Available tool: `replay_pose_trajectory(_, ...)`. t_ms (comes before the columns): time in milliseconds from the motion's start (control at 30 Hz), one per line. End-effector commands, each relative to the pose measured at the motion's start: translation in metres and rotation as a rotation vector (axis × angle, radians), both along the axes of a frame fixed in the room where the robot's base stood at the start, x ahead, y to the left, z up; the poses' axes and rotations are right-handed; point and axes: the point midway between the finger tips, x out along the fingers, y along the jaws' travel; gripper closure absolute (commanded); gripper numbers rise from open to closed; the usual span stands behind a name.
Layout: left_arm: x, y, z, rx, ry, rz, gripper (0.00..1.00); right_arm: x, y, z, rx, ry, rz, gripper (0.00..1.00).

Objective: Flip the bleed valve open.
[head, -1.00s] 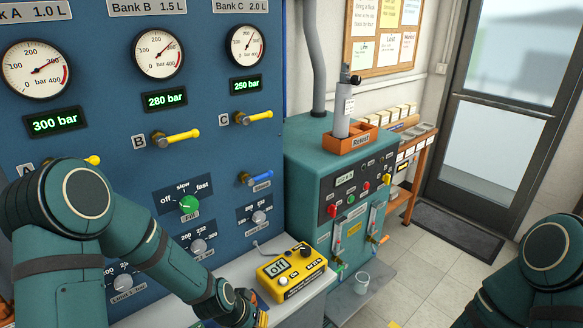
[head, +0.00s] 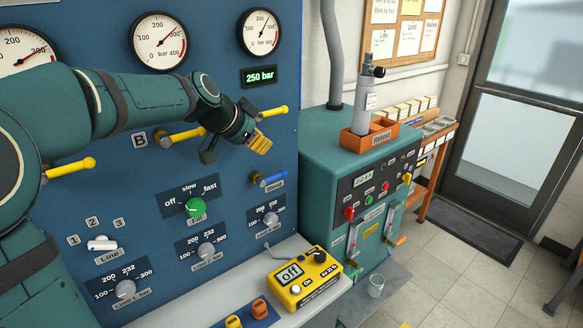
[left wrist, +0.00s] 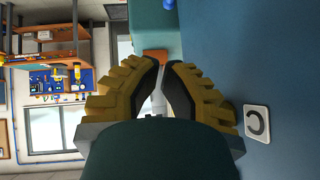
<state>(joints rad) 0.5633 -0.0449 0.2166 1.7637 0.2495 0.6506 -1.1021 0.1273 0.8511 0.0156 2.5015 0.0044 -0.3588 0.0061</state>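The bleed valve appears to be the blue lever (head: 270,180) on the blue panel, below the yellow C lever (head: 268,112). It points right and slightly up, above a small label too small to read surely. My left gripper (head: 262,145) is in front of the panel, above the blue lever and below the C lever, apart from the blue lever. In the left wrist view its yellow, dark-padded fingers (left wrist: 163,64) come close together at the tips, with nothing held. My right gripper is out of view.
A yellow B lever (head: 182,135) lies behind my left arm. Below are a green-knobbed selector (head: 195,207) and limit knobs (head: 269,219). A yellow handheld device (head: 304,279) sits on the bench shelf. The teal cabinet (head: 325,160) stands right of the panel.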

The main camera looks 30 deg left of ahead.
Motion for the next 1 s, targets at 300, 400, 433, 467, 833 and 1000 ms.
replay_pose_trajectory(300, 0.001, 0.000, -0.001, -0.001, 0.001, 0.000, 1.00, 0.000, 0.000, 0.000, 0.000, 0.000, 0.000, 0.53)
replay_pose_trajectory(400, 0.004, -0.001, -0.005, -0.002, 0.003, 0.000, 1.00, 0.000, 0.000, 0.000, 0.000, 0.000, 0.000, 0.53)
replay_pose_trajectory(433, 0.006, -0.001, -0.008, -0.003, 0.003, 0.000, 1.00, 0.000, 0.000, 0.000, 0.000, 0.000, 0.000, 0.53)
replay_pose_trajectory(467, 0.009, -0.002, -0.010, -0.003, 0.003, 0.000, 1.00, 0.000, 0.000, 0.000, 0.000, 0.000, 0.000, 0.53)
replay_pose_trajectory(833, 0.057, -0.012, -0.058, -0.004, 0.003, -0.002, 1.00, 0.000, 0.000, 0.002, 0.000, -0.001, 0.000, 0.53)
replay_pose_trajectory(1000, 0.072, -0.013, -0.082, -0.004, 0.005, 0.002, 1.00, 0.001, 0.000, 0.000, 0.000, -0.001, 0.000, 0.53)
